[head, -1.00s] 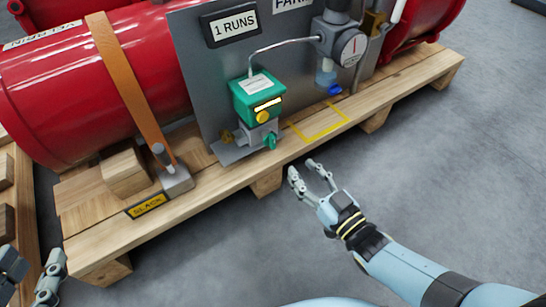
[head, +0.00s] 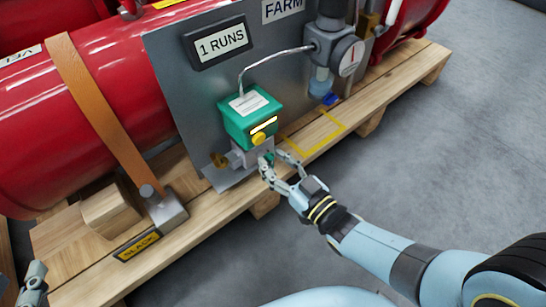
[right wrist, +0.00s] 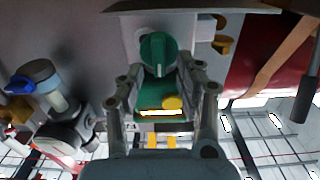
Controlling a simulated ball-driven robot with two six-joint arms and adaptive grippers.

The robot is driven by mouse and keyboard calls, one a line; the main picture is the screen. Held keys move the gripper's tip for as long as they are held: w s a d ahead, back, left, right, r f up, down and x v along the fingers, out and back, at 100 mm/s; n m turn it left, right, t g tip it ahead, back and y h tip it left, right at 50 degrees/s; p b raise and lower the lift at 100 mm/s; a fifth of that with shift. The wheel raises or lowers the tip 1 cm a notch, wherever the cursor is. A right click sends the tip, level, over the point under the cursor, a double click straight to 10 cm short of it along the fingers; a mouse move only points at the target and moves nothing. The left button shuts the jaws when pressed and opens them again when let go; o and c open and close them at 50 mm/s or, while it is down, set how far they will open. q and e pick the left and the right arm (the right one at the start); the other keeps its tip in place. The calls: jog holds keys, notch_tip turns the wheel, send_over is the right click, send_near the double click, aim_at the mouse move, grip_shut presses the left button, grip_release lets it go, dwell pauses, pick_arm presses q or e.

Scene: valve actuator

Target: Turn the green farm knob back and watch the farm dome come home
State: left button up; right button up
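The green knob (head: 269,157) sits low on the valve body under the green actuator box (head: 250,118). In the right wrist view the knob (right wrist: 157,54) shows a raised grip bar, roughly upright in the picture. A yellow round part (head: 258,138) and a lit yellow strip are on the box's face. I cannot tell which part is the farm dome. My right gripper (head: 274,160) is open, its fingers spread on either side of the knob; contact is not clear. My left gripper (head: 34,285) is partly in view at the lower left edge, its opening unclear.
A grey panel with a "1 RUNS" sign (head: 221,42) and a "FARM" label (head: 283,8) stands behind. A gauge (head: 348,56) is to the right. Red tanks, an orange strap (head: 95,110) and a "SLACK" tag (head: 138,246) are on the wooden pallet. The floor at right is clear.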

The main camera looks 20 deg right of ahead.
grip_shut()
